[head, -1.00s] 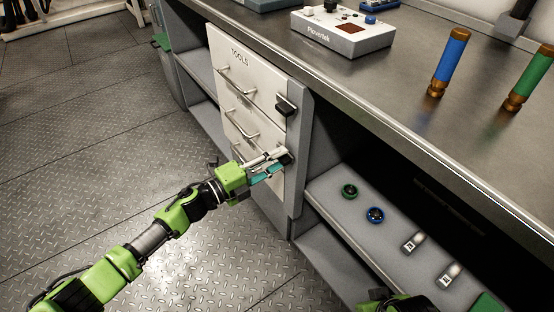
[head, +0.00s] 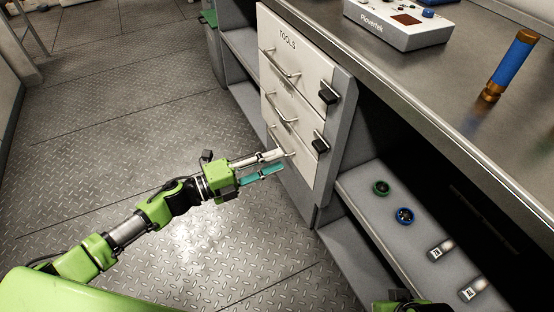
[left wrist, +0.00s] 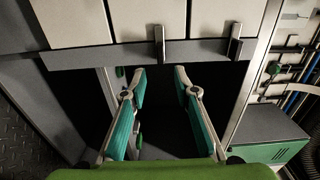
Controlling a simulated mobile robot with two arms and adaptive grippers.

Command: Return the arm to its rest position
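My left gripper (head: 278,161) is open in the head view, its teal-padded fingers apart in front of the lower part of the white TOOLS drawer front (head: 289,95). In the left wrist view the two fingers of my left gripper (left wrist: 160,74) are spread, with nothing between them. Whether they touch the drawer front cannot be told. My left arm stretches out over the floor. Of my right arm only a green and black part (head: 405,303) shows at the bottom edge; its fingers are hidden.
Black latches (head: 328,93) (head: 320,143) sit on the cabinet's right edge. On the counter stand a Plovertek box (head: 395,32) and a blue cylinder (head: 511,65). The floor at left is clear.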

